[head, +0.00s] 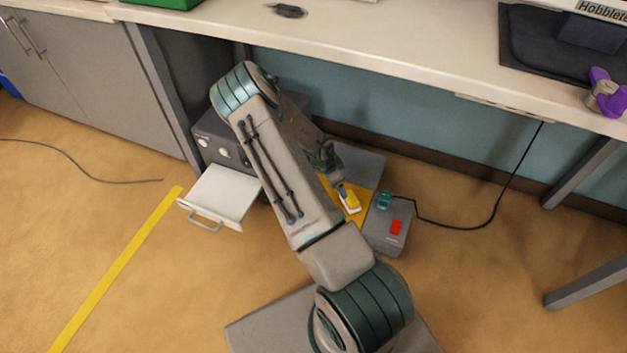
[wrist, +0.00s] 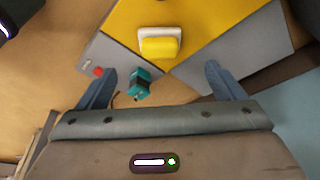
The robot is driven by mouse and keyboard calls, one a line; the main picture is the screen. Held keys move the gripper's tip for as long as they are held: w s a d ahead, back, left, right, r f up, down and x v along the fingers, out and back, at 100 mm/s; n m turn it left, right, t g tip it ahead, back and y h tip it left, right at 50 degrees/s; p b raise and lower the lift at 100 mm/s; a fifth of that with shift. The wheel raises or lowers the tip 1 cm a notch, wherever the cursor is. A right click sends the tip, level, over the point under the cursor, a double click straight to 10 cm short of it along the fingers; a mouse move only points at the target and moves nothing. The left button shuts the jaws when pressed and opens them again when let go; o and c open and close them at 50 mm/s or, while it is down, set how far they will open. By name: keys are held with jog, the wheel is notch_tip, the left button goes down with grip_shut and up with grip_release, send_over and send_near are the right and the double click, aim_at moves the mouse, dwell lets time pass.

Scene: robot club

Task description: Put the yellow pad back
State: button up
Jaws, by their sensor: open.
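The yellow pad (head: 349,199) looks like a small yellow block with a white edge or base. It lies on the yellow panel (head: 330,188) of a low grey unit under the bench. In the wrist view the pad (wrist: 160,45) is ahead of my gripper (wrist: 158,73), roughly centred beyond the fingertips. My gripper is open, with nothing held between its fingers. A teal block (wrist: 142,82) shows in the gap between the fingers, nearer the left one; I cannot tell its height relative to them. My arm hides part of the unit in the head view.
A pulled-out white drawer (head: 222,195) juts from a dark grey box left of my arm. A grey box with a red switch (head: 396,227) stands at the right, with a black cable (head: 487,222). The bench top (head: 395,62) overhangs the area. Open floor lies to the left.

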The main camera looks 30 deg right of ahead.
jog(key=s+a+r+n+t+y, duration=0.1)
jog(key=a+r+n+y, duration=0.25)
jog(key=a+r, duration=0.65)
jog(key=s+a+r+n+y, duration=0.2)
jog(key=a+r+n, duration=0.45)
jog(key=r, duration=0.65)
jog(key=s+a+r+n+h, duration=0.1)
jog(key=s+a+r+n, duration=0.2)
jog(key=s+r, duration=0.4)
jog(key=s+a+r+n+h, duration=0.1)
jog(key=s+a+r+n, duration=0.2)
jog(key=s, duration=0.7)
notch_tip(320, 180, up, 4)
jog(key=shift+r+n, duration=0.25)
jog(key=shift+n, duration=0.95)
